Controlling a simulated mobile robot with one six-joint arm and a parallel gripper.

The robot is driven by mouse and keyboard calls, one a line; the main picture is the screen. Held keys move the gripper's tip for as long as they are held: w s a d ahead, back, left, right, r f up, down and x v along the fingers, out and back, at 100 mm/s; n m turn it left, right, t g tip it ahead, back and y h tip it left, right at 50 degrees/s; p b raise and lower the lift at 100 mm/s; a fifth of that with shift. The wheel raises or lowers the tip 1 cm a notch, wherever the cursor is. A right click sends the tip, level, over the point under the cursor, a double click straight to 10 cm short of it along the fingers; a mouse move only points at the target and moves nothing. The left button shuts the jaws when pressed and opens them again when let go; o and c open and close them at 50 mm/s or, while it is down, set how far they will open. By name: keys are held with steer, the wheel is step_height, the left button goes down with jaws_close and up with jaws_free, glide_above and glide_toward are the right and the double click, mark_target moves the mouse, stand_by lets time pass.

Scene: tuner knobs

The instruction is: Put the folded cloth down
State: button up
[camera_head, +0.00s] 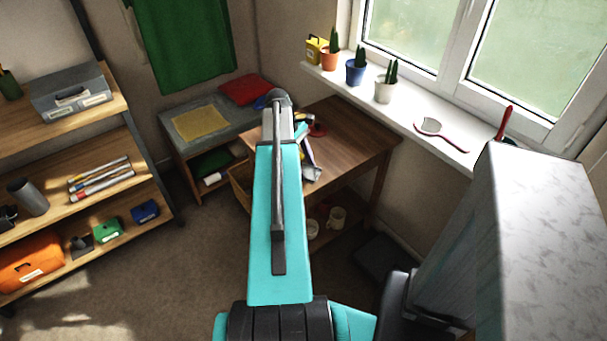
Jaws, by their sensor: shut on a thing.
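My teal arm reaches away from me over the wooden table (350,135). My gripper (309,158) is mostly hidden behind the arm; only small parts show at its right side, above the table. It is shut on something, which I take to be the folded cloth. A small pale grey piece (312,174) shows just below those parts, too small to tell whether it is cloth. A flat yellow cloth (200,122) lies on the grey-topped bench at the left, apart from the gripper. A red folded cloth or cushion (246,89) lies at the bench's back.
The table's right half is clear. A red round item (317,129) sits near the arm. Mugs (337,217) sit on the table's lower shelf. A loaded shelf (75,190) stands left.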

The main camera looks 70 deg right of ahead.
mark_target(302, 167)
steer(key=shift+f, duration=1.55)
steer(key=shift+f, duration=0.1)
steer(key=o, duration=1)
steer(key=shift+b+v, duration=0.35)
steer(key=shift+v, duration=5.75)
